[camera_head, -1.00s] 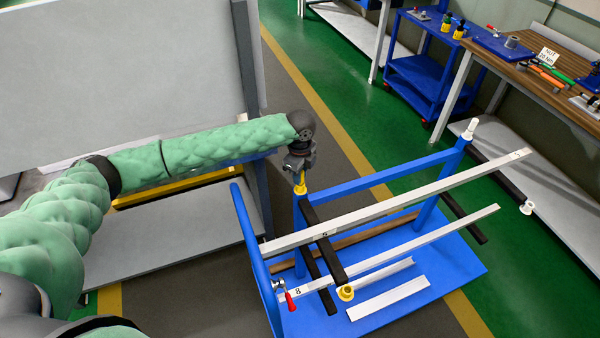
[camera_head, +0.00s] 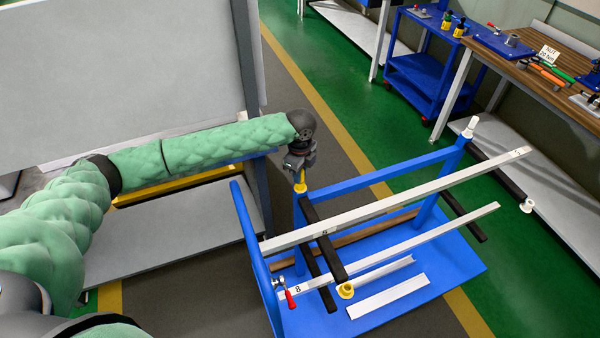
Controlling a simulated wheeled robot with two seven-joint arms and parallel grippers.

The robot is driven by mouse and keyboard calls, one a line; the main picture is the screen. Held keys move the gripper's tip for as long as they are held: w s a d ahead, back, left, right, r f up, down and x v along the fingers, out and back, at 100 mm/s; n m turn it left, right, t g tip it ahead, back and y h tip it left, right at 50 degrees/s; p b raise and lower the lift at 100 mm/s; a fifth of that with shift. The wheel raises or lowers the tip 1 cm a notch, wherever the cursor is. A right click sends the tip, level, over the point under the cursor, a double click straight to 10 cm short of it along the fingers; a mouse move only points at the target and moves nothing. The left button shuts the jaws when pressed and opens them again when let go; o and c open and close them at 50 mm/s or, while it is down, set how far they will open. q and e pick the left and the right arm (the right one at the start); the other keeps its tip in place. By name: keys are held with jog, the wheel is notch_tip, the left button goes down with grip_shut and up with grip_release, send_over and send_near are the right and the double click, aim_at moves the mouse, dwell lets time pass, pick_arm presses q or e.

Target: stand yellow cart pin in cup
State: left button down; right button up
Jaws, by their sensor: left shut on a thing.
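My left gripper (camera_head: 300,168) points down above the near blue corner post of the cart. It is shut on the yellow cart pin (camera_head: 300,178), of which a short upright piece shows below the fingers. Directly under it is a yellow cup (camera_head: 300,188) on top of the post. The pin's lower end seems to be at or in this cup; its depth and seating cannot be told from here. A second yellow cup-like piece (camera_head: 346,291) shows lower on the cart, by the end of a black bar. My right gripper is not in view.
The blue cart (camera_head: 455,265) carries long light profiles (camera_head: 400,202) and black bars (camera_head: 323,240). A white pin (camera_head: 470,128) stands on its far post. A grey panel (camera_head: 120,75) rises at left. A wooden bench (camera_head: 525,75) and blue trolley (camera_head: 425,75) stand at back right.

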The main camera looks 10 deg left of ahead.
pick_arm(q)
jog(key=shift+p, duration=0.75)
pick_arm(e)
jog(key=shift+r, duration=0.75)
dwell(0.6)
pick_arm(q)
jog(key=c, duration=1.2)
grip_release()
jog(key=shift+r+b, duration=0.2)
jog(key=shift+b, duration=0.15)
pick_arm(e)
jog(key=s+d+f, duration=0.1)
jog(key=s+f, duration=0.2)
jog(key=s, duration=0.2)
pick_arm(q)
notch_tip(320, 180, up, 6)
jog(key=b, duration=0.2)
jog(key=shift+b, duration=0.35)
jog(key=shift+r, duration=0.7)
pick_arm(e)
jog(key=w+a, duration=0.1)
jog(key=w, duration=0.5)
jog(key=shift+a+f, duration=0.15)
